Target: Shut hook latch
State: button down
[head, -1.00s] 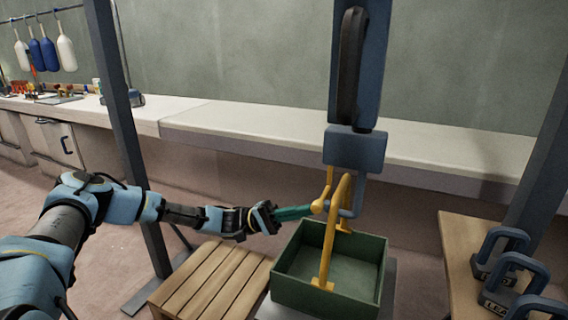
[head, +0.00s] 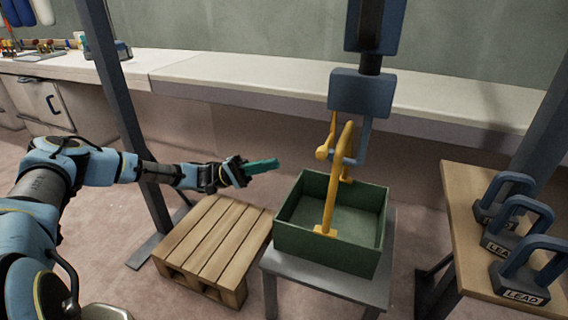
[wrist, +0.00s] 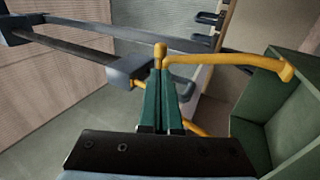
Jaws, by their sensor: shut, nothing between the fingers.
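The blue-grey hook (head: 363,145) hangs under its block (head: 362,92) with the yellow bail of the green bin in it. The yellow latch (head: 333,125) slants down from the block on the hook's left side, with a round knob (head: 322,154) at its lower end. Whether its end touches the hook tip cannot be told. My gripper (head: 278,163) is shut and empty, left of the knob with a visible gap in the head view. In the wrist view, my gripper's green fingers (wrist: 162,78) point toward a yellow knob (wrist: 160,50).
The green bin (head: 325,247) stands on a grey stand (head: 330,290) below the hook. A wooden pallet (head: 212,240) lies to its left. Lead weights (head: 525,270) stand on a wooden bench (head: 460,215) at right. A long pale counter (head: 240,80) runs behind.

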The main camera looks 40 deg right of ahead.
jog(key=shift+v, duration=1.95)
jog(key=shift+r, duration=0.1)
jog(key=s+a+f+n+t+y, duration=0.2)
jog(key=a+t+y, duration=0.2)
jog(key=a+y, duration=0.15)
jog(key=s+a+f+n+t+y, duration=0.1)
jog(key=s+a+f+t+y, duration=0.1)
jog(key=a+t+y, duration=0.35)
jog(key=w+a+r+n+t+y, duration=0.1)
jog(key=a+r+n+t, duration=0.35)
jog(key=a, duration=0.85)
jog(key=w+a+r+n+t+y, duration=0.15)
jog(key=a+r+t, duration=0.5)
jog(key=a, duration=0.65)
notch_tip(320, 180, up, 22)
jog(key=p, duration=2.1)
jog(key=shift+a, duration=0.25)
